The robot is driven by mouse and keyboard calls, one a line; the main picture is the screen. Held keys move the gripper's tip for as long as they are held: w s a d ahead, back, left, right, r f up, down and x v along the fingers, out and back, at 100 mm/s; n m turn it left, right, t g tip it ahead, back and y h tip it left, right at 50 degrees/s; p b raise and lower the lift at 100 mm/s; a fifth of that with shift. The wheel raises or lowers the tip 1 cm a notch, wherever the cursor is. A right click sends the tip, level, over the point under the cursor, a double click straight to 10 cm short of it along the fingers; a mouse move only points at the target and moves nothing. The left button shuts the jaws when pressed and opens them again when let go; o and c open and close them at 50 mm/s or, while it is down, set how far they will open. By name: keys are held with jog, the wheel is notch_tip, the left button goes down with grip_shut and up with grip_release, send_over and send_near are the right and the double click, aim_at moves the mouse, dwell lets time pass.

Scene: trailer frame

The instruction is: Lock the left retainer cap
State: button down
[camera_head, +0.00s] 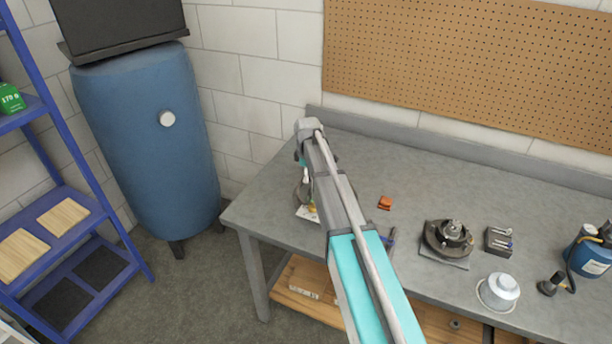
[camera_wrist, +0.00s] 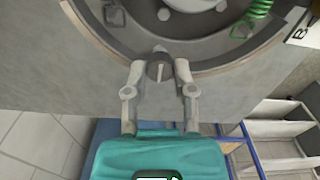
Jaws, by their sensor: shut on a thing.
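In the wrist view, my gripper (camera_wrist: 159,68) has its two fingertips closed on a small grey pointed piece (camera_wrist: 160,70). This piece sits at the near rim of a round brake assembly (camera_wrist: 215,58) with a dark curved edge. Round grey parts (camera_wrist: 165,14) and a green coil spring (camera_wrist: 258,10) show inside the assembly, cut by the top of the picture. I cannot tell which of these parts is the left retainer cap. In the head view, my arm hides my gripper and most of the work at the bench's left end.
A blue tank (camera_head: 150,140) and blue shelf (camera_head: 65,235) stand left. The bench's back middle is clear.

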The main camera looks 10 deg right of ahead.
jog(key=shift+m, duration=0.4)
jog(key=m, duration=0.3)
jog(key=shift+w+d, duration=0.1)
jog(key=m, duration=0.9)
jog(key=shift+m, duration=2.5)
jog(key=shift+c, duration=2.2)
grip_release()
